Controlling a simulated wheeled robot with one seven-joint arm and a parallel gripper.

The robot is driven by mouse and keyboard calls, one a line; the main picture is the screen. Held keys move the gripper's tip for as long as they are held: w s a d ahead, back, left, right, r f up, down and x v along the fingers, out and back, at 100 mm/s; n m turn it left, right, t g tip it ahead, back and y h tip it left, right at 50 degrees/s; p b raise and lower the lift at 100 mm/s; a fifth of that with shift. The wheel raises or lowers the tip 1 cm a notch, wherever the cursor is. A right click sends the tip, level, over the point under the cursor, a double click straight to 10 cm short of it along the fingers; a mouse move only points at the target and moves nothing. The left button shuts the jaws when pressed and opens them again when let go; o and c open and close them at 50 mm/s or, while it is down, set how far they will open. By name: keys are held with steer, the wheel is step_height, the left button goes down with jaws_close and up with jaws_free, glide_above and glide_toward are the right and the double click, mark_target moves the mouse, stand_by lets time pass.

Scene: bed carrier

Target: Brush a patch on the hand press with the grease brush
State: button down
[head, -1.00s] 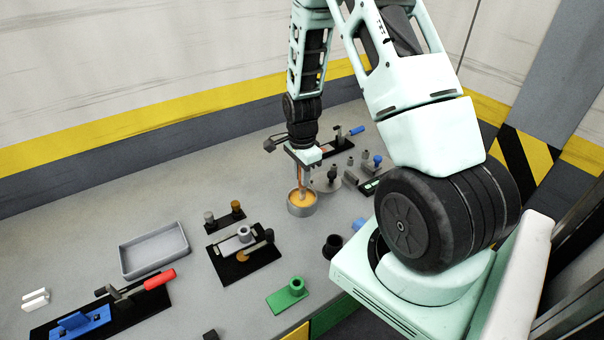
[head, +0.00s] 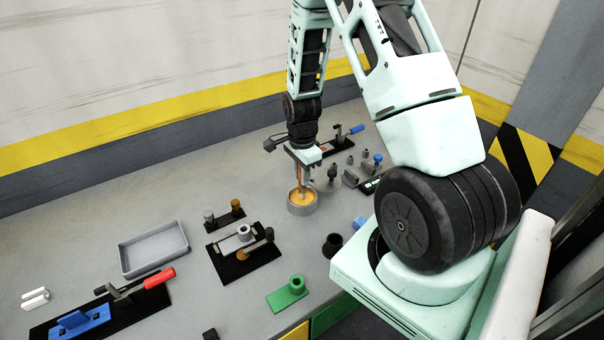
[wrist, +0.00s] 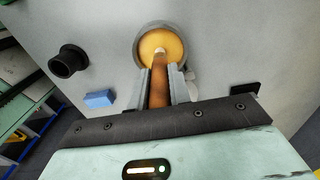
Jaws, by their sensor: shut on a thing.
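My gripper (head: 303,172) points down over the grey round pot (head: 302,209) and is shut on the brown handle of the grease brush (wrist: 159,84). The brush stands nearly upright, with its lower end in the pot's orange-yellow grease (wrist: 161,44); its bristles are hidden there. A lever device with a red handle (head: 159,278) and a blue part (head: 80,321) lies on a black plate at the lower left. Another lever device with a blue handle (head: 356,129) stands behind my gripper. I cannot tell for certain which one is the hand press.
A grey tray (head: 153,271), a black-based fixture (head: 240,262) and a green holder (head: 288,293) lie left and in front of the pot. A black cup (head: 332,245) and a blue block (wrist: 99,98) stand near the pot. Small parts crowd its right; bare bench lies to its left.

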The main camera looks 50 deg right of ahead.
stand_by(0.4)
steer(key=shift+r+p, duration=2.8)
steer(key=shift+r, duration=0.7)
